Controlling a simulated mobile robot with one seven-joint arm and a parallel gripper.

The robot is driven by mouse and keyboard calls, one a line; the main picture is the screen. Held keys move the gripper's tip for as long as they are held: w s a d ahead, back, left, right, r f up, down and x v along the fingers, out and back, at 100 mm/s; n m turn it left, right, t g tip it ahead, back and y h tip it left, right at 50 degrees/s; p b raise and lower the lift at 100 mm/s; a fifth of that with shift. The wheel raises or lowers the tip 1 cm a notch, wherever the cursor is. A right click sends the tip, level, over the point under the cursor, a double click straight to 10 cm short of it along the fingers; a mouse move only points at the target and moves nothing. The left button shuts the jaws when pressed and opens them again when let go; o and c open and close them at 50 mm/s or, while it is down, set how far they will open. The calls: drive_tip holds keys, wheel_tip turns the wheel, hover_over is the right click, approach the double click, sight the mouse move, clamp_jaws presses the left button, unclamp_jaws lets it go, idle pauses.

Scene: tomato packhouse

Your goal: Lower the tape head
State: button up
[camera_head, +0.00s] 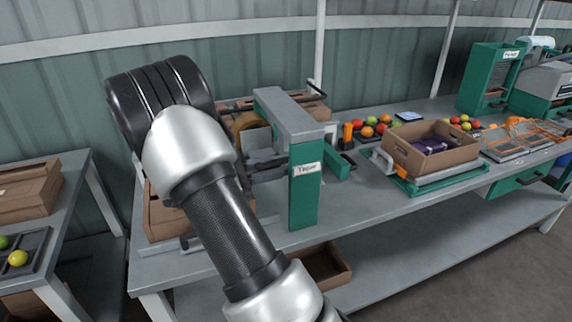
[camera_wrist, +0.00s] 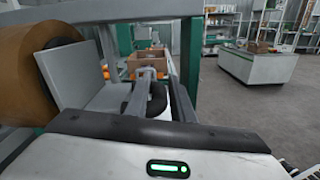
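The taper (camera_head: 304,185) is a green post with a grey top beam and a "Taper" label, standing on the bench in the head view. A large brown tape roll (camera_wrist: 28,75) fills the left of the wrist view, beside a grey plate (camera_wrist: 85,80); part of the roll shows behind my arm in the head view (camera_head: 243,123). My gripper (camera_wrist: 158,78) reaches in under the taper's beam, beside the plate. Its two fingers look apart, with grey and dark parts between and beyond them. Whether they touch or hold the tape head is unclear. My arm hides much of the taper's left side.
An open carton (camera_head: 430,150) sits on a green and white stand right of the taper. Loose tomatoes (camera_head: 372,126) lie behind it. Green machines (camera_head: 490,80) stand at the far right. A side table (camera_head: 70,200) is at left. The front bench edge is clear.

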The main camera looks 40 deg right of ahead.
drive_tip(key=p+v, duration=0.1)
drive_tip(key=v, duration=1.5)
drive_tip(key=shift+a, duration=0.3)
